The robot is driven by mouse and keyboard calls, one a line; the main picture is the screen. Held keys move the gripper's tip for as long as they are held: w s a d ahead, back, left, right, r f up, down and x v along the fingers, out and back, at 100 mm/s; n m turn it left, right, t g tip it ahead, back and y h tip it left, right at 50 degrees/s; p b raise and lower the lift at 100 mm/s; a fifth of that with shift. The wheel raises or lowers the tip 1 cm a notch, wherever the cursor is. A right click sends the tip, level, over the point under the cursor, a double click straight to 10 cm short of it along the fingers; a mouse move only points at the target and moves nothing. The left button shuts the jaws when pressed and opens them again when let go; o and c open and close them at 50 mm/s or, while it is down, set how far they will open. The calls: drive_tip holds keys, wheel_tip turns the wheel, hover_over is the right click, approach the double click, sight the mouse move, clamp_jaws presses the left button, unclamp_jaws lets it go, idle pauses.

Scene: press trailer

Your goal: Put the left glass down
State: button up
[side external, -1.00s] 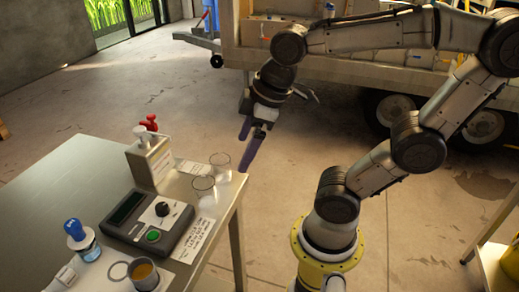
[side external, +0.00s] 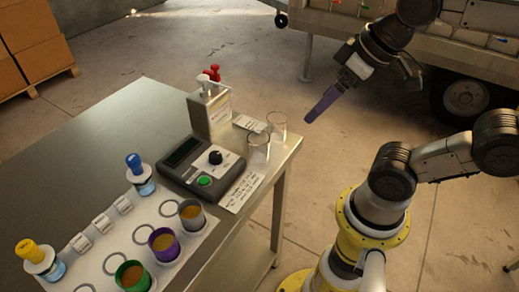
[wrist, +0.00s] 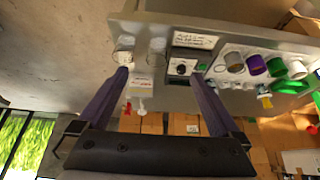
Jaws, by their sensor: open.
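Two clear, empty-looking glasses stand upright on the table's right end. In the side view the far glass (side external: 276,125) is slightly right of the near glass (side external: 258,148), which is closer to the meter. In the wrist view one glass (wrist: 123,50) is at the left and the other glass (wrist: 157,47) is right of it. My gripper (side external: 311,118), with purple fingers, is open and empty, in the air right of the glasses. In the wrist view my gripper (wrist: 159,78) has its fingers spread wide; the left fingertip overlaps the left glass in the picture, and contact cannot be told.
A grey meter (side external: 202,168) with a green button sits left of the glasses, with a box (side external: 210,112) with red and white knobs behind it. A white rack (side external: 100,260) holds several coloured cups and bottles. A printed card (side external: 243,190) lies near the edge. The table's (side external: 100,150) far left is clear.

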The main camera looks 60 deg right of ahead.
drive_tip(key=r, duration=0.2)
drive_tip(key=n+t+h, duration=0.5)
drive_tip(key=n+h, duration=0.9)
drive_tip(key=n, duration=1.1)
hover_over(260, 149)
drive_tip(key=v, duration=0.5)
drive_tip(key=shift+n+h, duration=0.3)
drive_tip(key=f, duration=2)
drive_tip(key=shift+w+d+f, duration=0.1)
drive_tip(key=shift+w+d, duration=0.05)
drive_tip(key=shift+w, duration=0.05)
drive_tip(key=shift+w+d+f, duration=0.1)
drive_tip(key=shift+d+f, duration=0.05)
drive_tip(key=shift+f, duration=0.05)
drive_tip(key=shift+x, duration=3.6)
